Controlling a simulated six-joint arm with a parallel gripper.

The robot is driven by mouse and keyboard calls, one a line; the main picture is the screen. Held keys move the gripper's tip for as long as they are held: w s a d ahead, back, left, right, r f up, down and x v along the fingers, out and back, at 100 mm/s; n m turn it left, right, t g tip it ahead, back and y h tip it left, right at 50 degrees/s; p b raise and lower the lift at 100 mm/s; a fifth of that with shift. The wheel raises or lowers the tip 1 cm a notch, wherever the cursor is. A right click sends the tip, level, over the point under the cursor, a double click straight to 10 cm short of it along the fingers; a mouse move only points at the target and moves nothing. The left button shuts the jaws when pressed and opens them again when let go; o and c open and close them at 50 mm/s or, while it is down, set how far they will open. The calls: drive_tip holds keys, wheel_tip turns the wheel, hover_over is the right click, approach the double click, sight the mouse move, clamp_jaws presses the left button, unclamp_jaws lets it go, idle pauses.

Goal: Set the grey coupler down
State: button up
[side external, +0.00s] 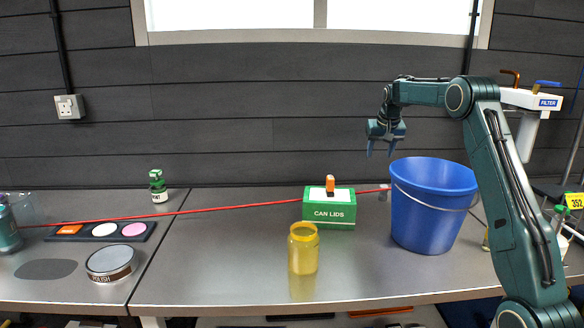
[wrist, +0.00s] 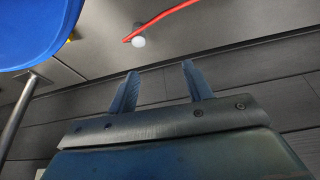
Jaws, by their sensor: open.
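A small pale grey piece, which looks like the grey coupler (side external: 383,193), is at the right end of the red hose (side external: 240,205), just left of the blue bucket. In the wrist view it shows as a whitish round piece (wrist: 139,40) beside the end of the red hose (wrist: 168,18). My gripper (side external: 380,150) is open and empty, pointing down above the coupler and apart from it. In the wrist view my two fingers (wrist: 160,72) stand apart with nothing between them. Whether the coupler touches the bench is hard to tell.
The blue bucket (side external: 430,215) stands close right of the coupler. A green CAN LIDS box (side external: 328,212) with an orange item (side external: 330,184) on top is to its left. A yellow jar (side external: 303,250) stands in front. The bench front is mostly clear.

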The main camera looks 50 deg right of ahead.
drive_tip(key=s+a+r+n+t+y, duration=0.15)
drive_tip(key=s+a+r, duration=0.3)
drive_tip(key=a, duration=0.85)
drive_tip(key=s+a+r+n, duration=0.3)
drive_tip(key=a+r, duration=0.3)
drive_tip(key=a, duration=0.7)
drive_tip(key=s+a+f+n+y, duration=0.1)
drive_tip(key=s+a+f+n, duration=0.1)
drive_tip(key=s+a, duration=0.6)
drive_tip(key=s+a+f+n+t+y, duration=0.1)
drive_tip(key=s+a+f+n, duration=0.2)
drive_tip(key=s, duration=1)
drive_tip(key=a+f, duration=0.2)
drive_tip(key=a, duration=0.3)
drive_tip(key=shift+s+a+f, duration=0.15)
drive_tip(key=shift+s+a, duration=0.1)
drive_tip(key=shift+s, duration=0.05)
